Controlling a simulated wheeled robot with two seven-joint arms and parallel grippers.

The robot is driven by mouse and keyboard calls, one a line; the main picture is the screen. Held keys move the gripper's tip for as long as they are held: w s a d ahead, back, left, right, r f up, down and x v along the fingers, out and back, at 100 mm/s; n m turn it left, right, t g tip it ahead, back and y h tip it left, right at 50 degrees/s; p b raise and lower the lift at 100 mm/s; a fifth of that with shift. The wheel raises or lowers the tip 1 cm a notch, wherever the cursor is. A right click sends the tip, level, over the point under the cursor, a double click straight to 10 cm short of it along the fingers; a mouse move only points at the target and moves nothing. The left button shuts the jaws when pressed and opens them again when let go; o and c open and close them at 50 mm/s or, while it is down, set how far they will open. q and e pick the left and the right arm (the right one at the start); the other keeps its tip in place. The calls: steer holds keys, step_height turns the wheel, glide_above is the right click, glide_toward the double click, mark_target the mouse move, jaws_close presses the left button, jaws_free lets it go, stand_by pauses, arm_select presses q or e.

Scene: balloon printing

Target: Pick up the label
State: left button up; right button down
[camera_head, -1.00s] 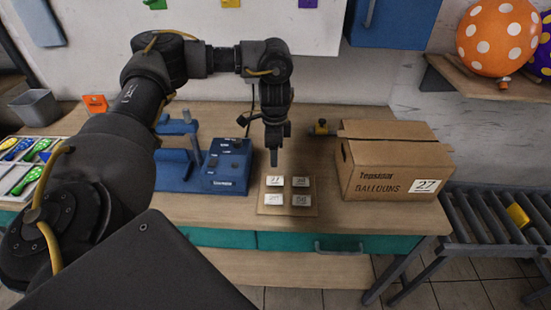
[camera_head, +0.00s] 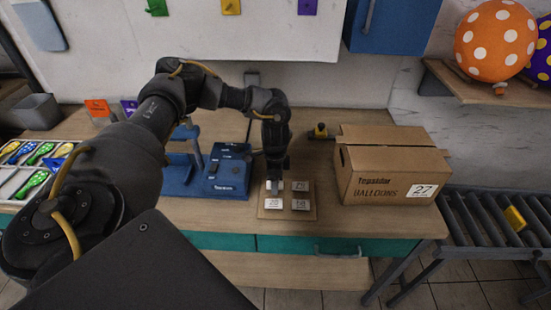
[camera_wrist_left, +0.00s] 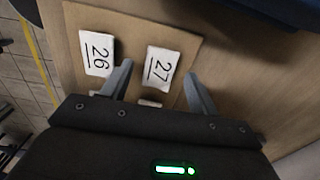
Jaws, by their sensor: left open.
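Several white labels lie in two rows on a square wooden board (camera_head: 287,214) on the table. My left gripper (camera_head: 275,186) points down over the upper left label of the board in the head view and partly hides it. In the left wrist view, my left gripper (camera_wrist_left: 159,72) is open, its two fingers apart. The label marked 27 (camera_wrist_left: 161,66) lies flat on the board between and just beyond the fingertips. The label marked 26 (camera_wrist_left: 97,53) lies to the left, outside the fingers. The other labels are mostly hidden by the gripper body. My right gripper is not in view.
A blue machine (camera_head: 226,172) stands just left of the board. A cardboard balloon box (camera_head: 385,170) marked 27 stands to the right, beside a roller conveyor (camera_head: 490,225). A tray of coloured balloons (camera_head: 20,178) lies at far left. The table in front of the box is clear.

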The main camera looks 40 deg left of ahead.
arm_select(q)
steer(key=shift+f, duration=0.35)
stand_by(0.7)
steer(key=c, duration=1.1)
